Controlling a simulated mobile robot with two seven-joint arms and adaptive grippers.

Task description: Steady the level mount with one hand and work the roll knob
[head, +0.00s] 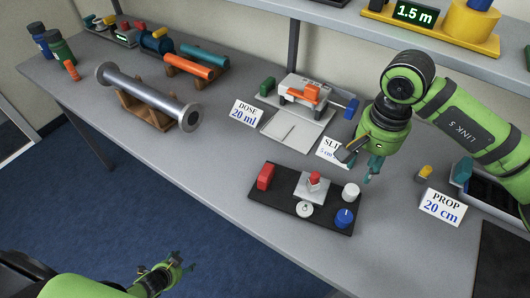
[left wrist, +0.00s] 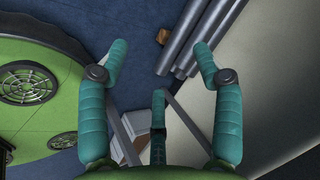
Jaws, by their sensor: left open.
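The level mount looks to be the black plate (head: 283,211) on the table, with a grey block carrying a small red part (head: 314,180) in its middle. Around it on the plate are a red block (head: 265,176), a white knob (head: 350,191), a white dial (head: 304,209) and a blue knob (head: 344,217). I cannot tell which is the roll knob. My right gripper (head: 361,164) hangs above and behind the plate's right end, fingers apart, touching nothing. My left gripper (head: 177,268) is low, in front of the table; in the left wrist view (left wrist: 164,62) its teal fingers are open and empty.
A grey pipe on wooden cradles (head: 148,100) lies at the left of the table (head: 215,160). A white device with an orange part (head: 301,93) stands behind the plate. The table left of the plate is clear.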

